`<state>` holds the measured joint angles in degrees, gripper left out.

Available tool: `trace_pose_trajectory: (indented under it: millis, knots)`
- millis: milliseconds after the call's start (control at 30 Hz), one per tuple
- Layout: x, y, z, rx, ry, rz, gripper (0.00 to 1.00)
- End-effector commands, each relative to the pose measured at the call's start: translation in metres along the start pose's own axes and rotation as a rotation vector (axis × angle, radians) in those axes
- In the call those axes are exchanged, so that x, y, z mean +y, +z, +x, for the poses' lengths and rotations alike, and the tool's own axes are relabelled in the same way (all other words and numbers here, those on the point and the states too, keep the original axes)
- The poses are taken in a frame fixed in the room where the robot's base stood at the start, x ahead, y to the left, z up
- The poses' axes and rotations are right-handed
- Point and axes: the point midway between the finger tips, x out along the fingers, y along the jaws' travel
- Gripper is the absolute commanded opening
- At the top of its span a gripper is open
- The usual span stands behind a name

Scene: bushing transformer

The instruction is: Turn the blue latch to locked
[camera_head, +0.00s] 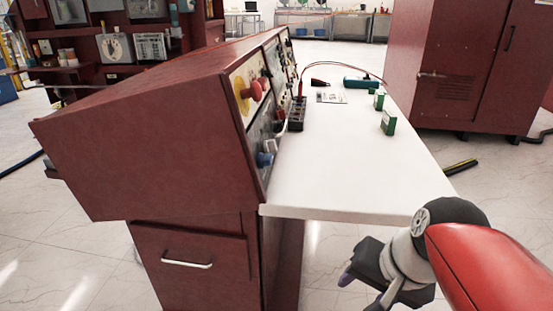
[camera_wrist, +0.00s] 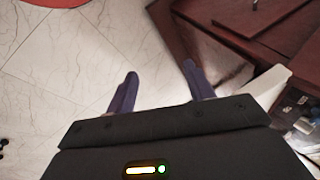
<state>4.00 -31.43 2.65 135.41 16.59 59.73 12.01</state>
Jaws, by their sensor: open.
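A blue latch (camera_head: 264,159) sits low on the front panel of the dark red console (camera_head: 150,130), near the panel's near end, in the head view. Its exact turn position is too small to tell. My gripper (camera_head: 362,285) is at the lower right of the head view, below and in front of the white worktop, well apart from the latch. In the wrist view its two purple-grey fingers (camera_wrist: 160,85) are spread with nothing between them, over the tiled floor. I cannot make out the latch in the wrist view.
Above the latch are red knobs (camera_head: 255,90) on a yellow plate. The white worktop (camera_head: 340,175) juts out beside the panel, holding a black block (camera_head: 297,114) and green boxes (camera_head: 388,122). A dark red cabinet (camera_head: 465,65) stands at the right. Floor is clear near the gripper.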

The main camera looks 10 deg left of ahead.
Motion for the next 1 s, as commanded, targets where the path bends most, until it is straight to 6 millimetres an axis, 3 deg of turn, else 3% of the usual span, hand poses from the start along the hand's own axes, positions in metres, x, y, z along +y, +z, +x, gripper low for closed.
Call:
trace_pose_trajectory:
  millis: [167,300,400,600,700,867,1000]
  knots:
    - [-0.072,-0.031,0.014,-0.34,-0.205,0.482,0.53]
    - [-0.125,-0.072,0.012,-0.646,-0.364,0.821,0.53]
    - [-0.152,-0.108,0.006,-0.872,-0.467,1.014,0.53]
    - [-0.172,-0.168,-0.01,-1.211,-0.61,1.224,0.53]
    - [-0.173,-0.182,-0.014,-1.289,-0.642,1.26,0.53]
    - [-0.185,-0.183,-0.014,-1.318,-0.651,1.269,0.53]
    - [-0.205,-0.175,-0.009,-1.315,-0.65,1.268,0.53]
